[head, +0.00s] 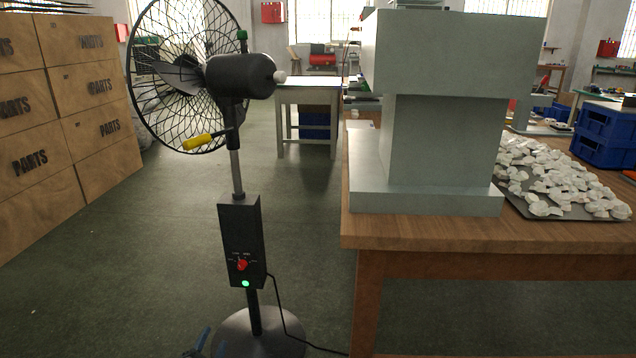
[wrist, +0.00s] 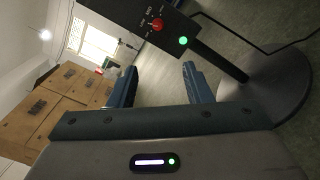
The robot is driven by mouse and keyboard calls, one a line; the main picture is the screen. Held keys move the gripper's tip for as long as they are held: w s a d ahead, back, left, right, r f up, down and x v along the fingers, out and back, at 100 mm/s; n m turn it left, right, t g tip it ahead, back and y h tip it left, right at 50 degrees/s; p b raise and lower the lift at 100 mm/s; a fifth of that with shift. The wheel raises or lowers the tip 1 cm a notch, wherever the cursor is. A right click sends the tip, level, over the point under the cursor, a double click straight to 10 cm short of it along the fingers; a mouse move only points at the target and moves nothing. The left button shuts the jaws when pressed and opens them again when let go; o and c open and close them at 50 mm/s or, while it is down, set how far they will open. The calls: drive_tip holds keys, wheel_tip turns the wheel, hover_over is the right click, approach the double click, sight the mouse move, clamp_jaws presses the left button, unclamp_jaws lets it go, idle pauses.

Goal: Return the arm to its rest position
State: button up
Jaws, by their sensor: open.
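My gripper (wrist: 157,82) is open and empty in the wrist view, its two blue fingers spread apart. The fan's dark control box (wrist: 150,18) with a red knob (wrist: 157,24) and a lit green light (wrist: 183,41) is just beyond the fingers. In the head view the pedestal fan (head: 240,76) stands on the floor, with its control box (head: 240,228) on the pole and the green light (head: 245,283) lit. Only a small blue part of my arm or gripper shows at the bottom edge of the head view, left of the fan's base. The rest of the arm is out of view there.
A wooden table (head: 480,232) with a large grey machine (head: 440,135) stands to the right. A black cord (head: 283,318) runs from the fan across the floor. Wooden PARTS boxes (head: 65,100) are stacked at the left. Green floor (head: 120,260) is clear between the boxes and the fan.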

drive_tip(key=s+d+r+m+g+h+p, duration=0.1)
drive_tip(key=d+r+m+g+h+p, duration=0.45)
drive_tip(key=d+r, duration=0.9)
drive_tip(key=d+r+m+g+h+p, duration=0.3)
drive_tip(key=d+r+m+g+p, duration=0.5)
drive_tip(key=d+r, duration=0.65)
drive_tip(key=s+d+r+m+g+y+p, duration=0.1)
drive_tip(key=s+d+r+m+y+p, duration=0.4)
drive_tip(key=s+r+p, duration=0.4)
drive_tip(key=s+d+r+m+y+p, duration=0.4)
drive_tip(key=s+d+r+m+p, duration=0.2)
drive_tip(key=s+r, duration=0.7)
drive_tip(key=shift+s+d+r+g+y+p, duration=0.15)
drive_tip(key=shift+d+r+g+y+p, duration=0.2)
drive_tip(key=shift+d+r+p, duration=0.85)
drive_tip(key=shift+a+r, duration=0.5)
drive_tip(key=shift+r, duration=0.05)
